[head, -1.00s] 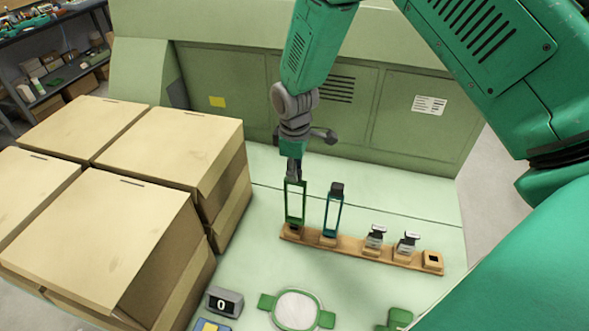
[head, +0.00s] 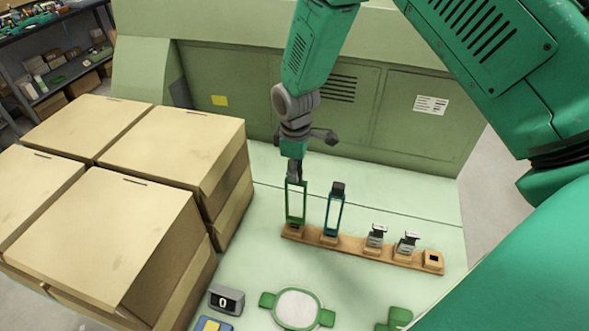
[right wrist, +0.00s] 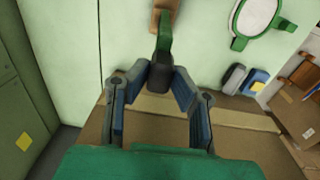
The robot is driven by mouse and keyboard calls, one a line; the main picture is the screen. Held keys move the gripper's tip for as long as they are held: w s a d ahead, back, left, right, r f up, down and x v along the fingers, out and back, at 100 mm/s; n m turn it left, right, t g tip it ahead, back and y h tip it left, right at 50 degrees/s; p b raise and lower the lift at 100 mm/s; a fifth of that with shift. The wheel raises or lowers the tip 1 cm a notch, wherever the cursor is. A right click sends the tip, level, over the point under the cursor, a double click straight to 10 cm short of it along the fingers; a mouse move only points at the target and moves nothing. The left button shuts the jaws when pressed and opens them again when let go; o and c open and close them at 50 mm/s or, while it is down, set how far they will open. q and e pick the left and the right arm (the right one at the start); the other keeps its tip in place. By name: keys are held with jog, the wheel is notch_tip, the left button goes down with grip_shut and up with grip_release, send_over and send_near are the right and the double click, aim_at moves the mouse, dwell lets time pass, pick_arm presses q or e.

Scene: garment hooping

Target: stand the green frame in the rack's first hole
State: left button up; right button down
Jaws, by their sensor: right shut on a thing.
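The green frame (head: 304,204) stands upright at the left end of the wooden rack (head: 350,247). Its lower end meets the leftmost block (head: 292,231); how deep it sits in the hole I cannot tell. My right gripper (head: 295,172) is above the frame and shut on its top end. In the right wrist view, the fingers (right wrist: 161,75) close on a dark top piece, with the green frame (right wrist: 165,35) running beyond it toward the rack (right wrist: 166,8). My left gripper is not in view.
A teal frame (head: 328,215) with a dark top stands in the second place, close by on the right. A green hoop (head: 296,309) and a counter (head: 226,299) lie in front. Cardboard boxes (head: 115,245) fill the left.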

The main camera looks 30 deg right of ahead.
jog(key=shift+f+b, duration=0.45)
jog(key=shift+f, duration=0.45)
jog(key=c, duration=1.3)
grip_release()
notch_tip(320, 180, up, 12)
jog(key=shift+a, duration=0.1)
